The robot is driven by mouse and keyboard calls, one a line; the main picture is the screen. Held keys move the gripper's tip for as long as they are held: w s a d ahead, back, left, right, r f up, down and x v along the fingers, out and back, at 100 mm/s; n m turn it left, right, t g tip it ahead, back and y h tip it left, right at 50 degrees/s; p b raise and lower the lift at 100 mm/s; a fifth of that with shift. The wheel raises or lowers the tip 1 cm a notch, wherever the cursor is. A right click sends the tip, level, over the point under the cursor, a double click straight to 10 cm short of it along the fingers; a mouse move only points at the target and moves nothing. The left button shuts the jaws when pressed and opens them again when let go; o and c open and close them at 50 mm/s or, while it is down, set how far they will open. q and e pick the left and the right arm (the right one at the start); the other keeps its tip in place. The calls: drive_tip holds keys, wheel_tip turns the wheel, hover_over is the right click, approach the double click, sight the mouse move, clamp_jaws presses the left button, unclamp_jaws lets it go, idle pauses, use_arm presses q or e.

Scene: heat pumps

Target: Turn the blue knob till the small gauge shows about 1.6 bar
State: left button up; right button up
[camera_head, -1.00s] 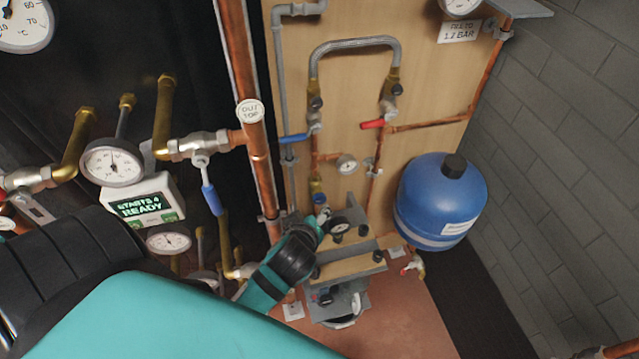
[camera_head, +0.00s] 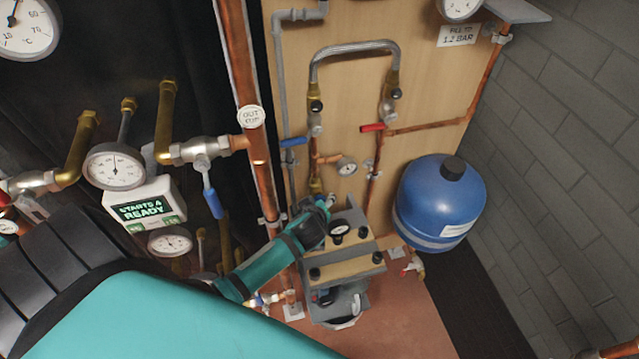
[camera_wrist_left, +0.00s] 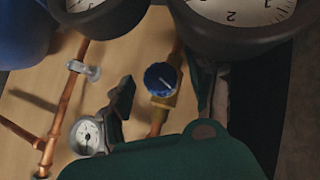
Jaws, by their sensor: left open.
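The blue knob (camera_wrist_left: 161,79) sits on a brass fitting of a copper pipe in the left wrist view. It has a pale line on its face. My left gripper (camera_wrist_left: 165,98) is open, with one dark finger on each side of the knob. I cannot tell whether either finger touches it. In the head view my left gripper (camera_head: 326,204) covers the knob. The small gauge (camera_head: 347,167) is on the board just above the gripper. It also shows in the left wrist view (camera_wrist_left: 87,135), but its reading is too small to tell. My right gripper is not in view.
A blue vessel (camera_head: 440,200) stands right of the board. A blue lever (camera_head: 293,141) and a red lever (camera_head: 372,128) are above the gripper. A pump unit with a dark gauge (camera_head: 339,229) is close below it. A sign (camera_head: 457,35) reads 1.2 BAR.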

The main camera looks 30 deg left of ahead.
use_arm(q)
drive_tip(key=c, duration=1.1)
drive_tip(key=shift+c, duration=0.2)
drive_tip(key=shift+r, duration=0.1)
drive_tip(key=shift+w+d+f+m+g+y+b, duration=0.15)
drive_tip(key=shift+m+g+y+b, duration=0.35)
drive_tip(key=shift+m+g+y, duration=0.6)
drive_tip(key=shift+w+d+m+g+y+b, duration=0.15)
drive_tip(key=shift+m+g+y+b, duration=0.35)
drive_tip(key=shift+m+g+y, duration=0.65)
drive_tip(key=shift+w+d+f+m+g+y+b, duration=0.15)
drive_tip(key=shift+m+g+y+b, duration=0.45)
drive_tip(key=shift+g+y, duration=0.9)
drive_tip(key=shift+r+g, duration=0.15)
drive_tip(key=shift+g, duration=0.1)
